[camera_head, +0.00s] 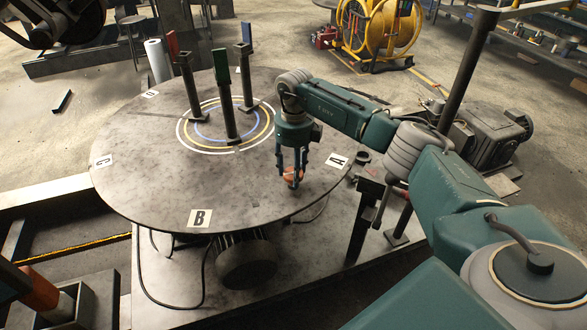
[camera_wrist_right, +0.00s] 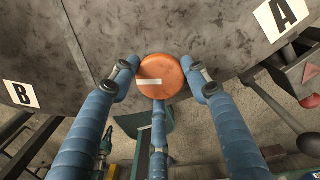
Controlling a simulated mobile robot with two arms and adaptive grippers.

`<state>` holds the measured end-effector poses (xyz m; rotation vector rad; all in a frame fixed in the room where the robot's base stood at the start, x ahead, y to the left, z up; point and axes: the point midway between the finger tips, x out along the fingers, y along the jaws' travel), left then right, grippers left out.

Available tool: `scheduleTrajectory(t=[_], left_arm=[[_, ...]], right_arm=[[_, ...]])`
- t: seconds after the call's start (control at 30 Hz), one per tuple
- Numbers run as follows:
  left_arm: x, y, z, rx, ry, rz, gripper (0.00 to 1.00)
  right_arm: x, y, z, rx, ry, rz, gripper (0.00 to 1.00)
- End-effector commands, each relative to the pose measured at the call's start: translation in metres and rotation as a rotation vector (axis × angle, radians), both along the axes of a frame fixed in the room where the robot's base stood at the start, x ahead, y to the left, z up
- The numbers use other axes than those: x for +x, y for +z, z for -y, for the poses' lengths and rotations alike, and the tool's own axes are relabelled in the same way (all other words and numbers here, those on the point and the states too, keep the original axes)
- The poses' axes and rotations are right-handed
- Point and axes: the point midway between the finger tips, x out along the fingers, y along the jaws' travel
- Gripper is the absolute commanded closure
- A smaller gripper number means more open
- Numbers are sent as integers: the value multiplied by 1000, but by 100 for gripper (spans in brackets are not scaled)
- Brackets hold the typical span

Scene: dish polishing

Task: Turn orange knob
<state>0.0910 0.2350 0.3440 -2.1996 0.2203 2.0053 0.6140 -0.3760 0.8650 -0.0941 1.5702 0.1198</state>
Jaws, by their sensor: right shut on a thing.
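The orange knob (camera_head: 293,175) is near the front right edge of the round grey table (camera_head: 150,190), between labels A and B. My right gripper (camera_head: 292,180) reaches down onto it from above, its blue fingers around the knob. In the right wrist view the knob (camera_wrist_right: 161,76) is a round orange disc with a white mark (camera_wrist_right: 149,82) on it. The gripper's fingers (camera_wrist_right: 160,80) are shut on its sides, and a third finger is below it.
Several dark posts (camera_head: 223,90) stand on the table inside painted rings. Label B (camera_head: 199,218) and label A (camera_head: 337,161) lie near the rim. A yellow hose reel (camera_head: 380,30) stands on the floor behind. The table's left side is clear.

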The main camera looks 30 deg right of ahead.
Motion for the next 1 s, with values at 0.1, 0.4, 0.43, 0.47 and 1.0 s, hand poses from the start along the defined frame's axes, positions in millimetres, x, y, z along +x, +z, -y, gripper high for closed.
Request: scheduleTrajectory(t=[0.1,0.4,0.43,0.47,1.0], left_arm=[[0,5,0,0,0,0,100],[0,15,0,0,0,0,100],[0,16,0,0,0,0,100],[0,17,0,0,0,0,100],[0,35,0,0,0,0,100]], right_arm=[[1,3,1,-1,-112,4,80],[1,4,1,-1,-397,5,80],[1,4,1,0,-426,5,80],[2,4,1,0,-454,6,80],[1,4,1,0,-935,6,80]])
